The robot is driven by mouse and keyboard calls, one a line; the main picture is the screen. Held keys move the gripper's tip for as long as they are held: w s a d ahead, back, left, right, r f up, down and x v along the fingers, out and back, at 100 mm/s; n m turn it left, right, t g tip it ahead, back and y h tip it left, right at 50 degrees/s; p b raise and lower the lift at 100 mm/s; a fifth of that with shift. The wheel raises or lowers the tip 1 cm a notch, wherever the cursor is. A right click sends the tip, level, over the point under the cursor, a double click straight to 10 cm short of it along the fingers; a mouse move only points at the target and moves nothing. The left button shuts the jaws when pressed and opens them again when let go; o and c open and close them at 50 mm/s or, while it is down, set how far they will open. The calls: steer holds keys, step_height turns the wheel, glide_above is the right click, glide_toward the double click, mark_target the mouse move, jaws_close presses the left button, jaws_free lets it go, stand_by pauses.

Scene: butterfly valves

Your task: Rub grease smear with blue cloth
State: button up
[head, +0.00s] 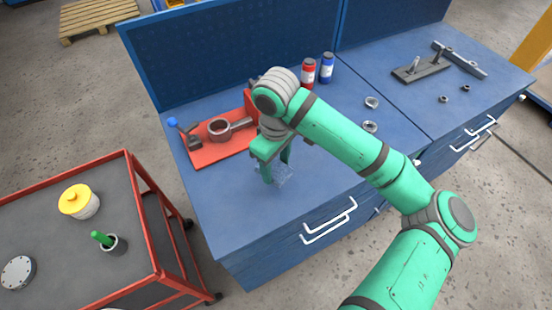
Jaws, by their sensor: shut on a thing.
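My gripper (276,168) points down over the front middle of the left blue workbench (225,215). Its two green fingers are shut on the blue cloth (281,178), a small crumpled blue-grey piece at the fingertips. The cloth is at or just above the bench top; I cannot tell whether it touches. I cannot make out a grease smear; it may be under the cloth or hidden by my arm.
A red vise-like fixture (215,153) with a grey ring stands behind left. Red (308,73) and blue (327,68) cans stand at the back. A red-framed cart (125,235) stands left. The bench's front left is clear.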

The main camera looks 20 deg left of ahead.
steer(key=shift+r, duration=1.5)
